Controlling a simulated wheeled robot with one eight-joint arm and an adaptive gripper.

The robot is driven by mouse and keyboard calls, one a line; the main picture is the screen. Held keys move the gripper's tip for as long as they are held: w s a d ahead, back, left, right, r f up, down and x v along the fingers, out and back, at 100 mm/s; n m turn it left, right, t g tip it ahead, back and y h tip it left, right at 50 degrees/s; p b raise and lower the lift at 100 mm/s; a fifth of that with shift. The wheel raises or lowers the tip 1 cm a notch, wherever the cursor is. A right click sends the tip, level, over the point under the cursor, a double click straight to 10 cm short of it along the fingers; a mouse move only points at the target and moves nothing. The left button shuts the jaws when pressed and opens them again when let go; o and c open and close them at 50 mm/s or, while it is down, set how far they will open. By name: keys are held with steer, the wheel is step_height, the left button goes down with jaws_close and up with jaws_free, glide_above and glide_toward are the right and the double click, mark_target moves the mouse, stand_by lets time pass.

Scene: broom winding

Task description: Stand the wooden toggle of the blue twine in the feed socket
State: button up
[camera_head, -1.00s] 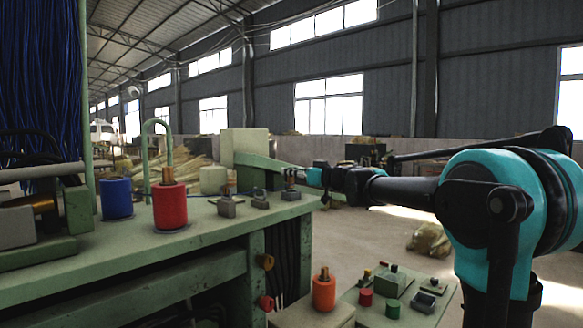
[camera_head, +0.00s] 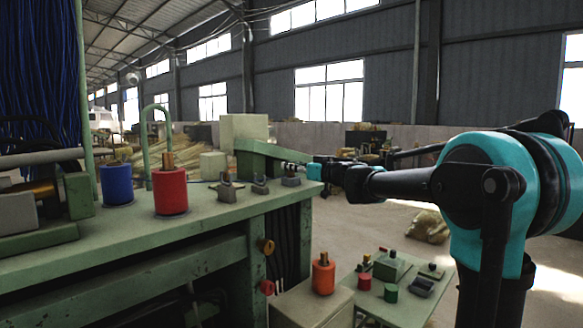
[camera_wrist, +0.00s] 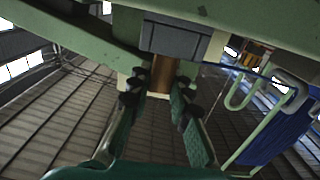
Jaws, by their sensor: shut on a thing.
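My gripper (camera_head: 291,167) is at the right end of the green bench, just above the last grey block (camera_head: 291,182), which looks like the feed socket. In the wrist view the fingertips (camera_wrist: 160,93) are shut on the brown wooden toggle (camera_wrist: 163,74). The toggle's far end meets or passes behind the edge of the grey block (camera_wrist: 175,40); I cannot tell whether it is inside the socket. The thin blue twine (camera_wrist: 228,67) runs off to the right in the wrist view.
Two more grey blocks (camera_head: 227,193) stand left of my gripper on the bench (camera_head: 130,240). A red spool (camera_head: 171,193) and a blue spool (camera_head: 117,190) stand farther left. An orange spool (camera_head: 323,278) is on a lower box.

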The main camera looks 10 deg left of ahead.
steer(key=o, duration=1)
steer(key=shift+c, duration=0.2)
steer(key=v, duration=1.2)
steer(key=w+d+f+m+t+h, duration=0.1)
steer(key=d+f+m+t+h, duration=0.3)
steer(key=d, duration=0.3)
steer(key=w+d+f+m+t+h, duration=0.1)
steer(key=d+m+t+h, duration=0.3)
steer(key=d+h, duration=0.3)
steer(key=s+d+f+m+g+h, duration=0.2)
steer(key=s+d+f+h, duration=0.1)
steer(key=d+f, duration=0.3)
steer(key=s+d+f+m+g+h, duration=0.1)
steer(key=s+d+f+m+h, duration=0.2)
steer(key=f, duration=0.4)
steer(key=s+d+f+g, duration=0.2)
steer(key=s+f+g, duration=0.4)
steer(key=s+f, duration=0.6)
steer(key=s+a+f+n+g+y, duration=0.1)
steer(key=s+a+f+g, duration=0.1)
steer(key=s+f, duration=0.5)
steer(key=s+a+f+n+g+y, duration=0.1)
steer(key=s+a+f+g, duration=0.2)
steer(key=s+f, duration=0.4)
steer(key=shift+s+a+f+n+g+y, duration=0.3)
steer(key=shift+s+f+g+y, duration=0.1)
steer(key=shift+f, duration=0.5)
